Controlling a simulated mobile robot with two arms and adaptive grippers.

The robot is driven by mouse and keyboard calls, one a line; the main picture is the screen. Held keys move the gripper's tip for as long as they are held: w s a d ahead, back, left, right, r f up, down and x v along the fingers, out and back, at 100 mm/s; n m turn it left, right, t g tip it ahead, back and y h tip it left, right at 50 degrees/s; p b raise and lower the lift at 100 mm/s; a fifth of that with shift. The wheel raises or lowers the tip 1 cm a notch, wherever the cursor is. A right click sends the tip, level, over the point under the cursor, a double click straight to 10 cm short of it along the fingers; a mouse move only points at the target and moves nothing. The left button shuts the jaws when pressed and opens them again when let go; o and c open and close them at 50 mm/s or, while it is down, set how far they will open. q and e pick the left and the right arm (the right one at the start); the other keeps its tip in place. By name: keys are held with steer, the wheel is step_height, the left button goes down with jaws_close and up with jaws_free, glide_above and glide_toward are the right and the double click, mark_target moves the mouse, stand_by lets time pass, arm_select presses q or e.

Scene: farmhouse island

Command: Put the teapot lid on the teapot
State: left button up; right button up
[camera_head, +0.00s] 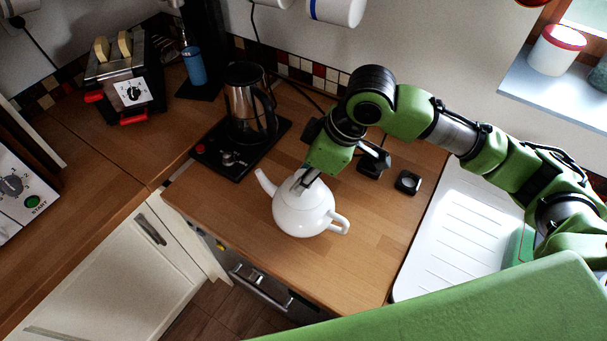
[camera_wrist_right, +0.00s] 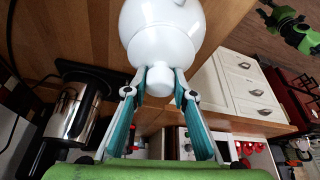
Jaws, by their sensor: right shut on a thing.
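The white teapot (camera_head: 303,212) stands upright on the wooden worktop, its spout to the upper left and its handle to the lower right. Its round white body (camera_wrist_right: 165,32) fills the top middle of the right wrist view. My right gripper (camera_head: 306,180) is over the teapot's top, pointing down. In the wrist view its fingers (camera_wrist_right: 161,74) are shut on the white teapot lid (camera_wrist_right: 157,82), with the lid against or just above the pot. Whether the lid is seated in the opening is hidden. My left gripper is not in view.
A metal kettle (camera_head: 250,104) on a black base stands behind the teapot. A toaster (camera_head: 122,78) and blue bottle (camera_head: 194,66) stand farther left. A small black holder (camera_head: 408,181) and white drainboard (camera_head: 445,240) lie to the right. The worktop's front edge runs close before the teapot.

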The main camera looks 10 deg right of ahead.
steer(key=shift+f, duration=0.6)
steer(key=o, duration=1.2)
step_height(320, 180, up, 5)
steer(key=p, duration=0.5)
steer(key=shift+f+p, duration=0.2)
steer(key=shift+p, duration=0.15)
steer(key=shift+r+p, duration=0.45)
steer(key=shift+r, duration=0.35)
steer(key=shift+s+f, duration=0.1)
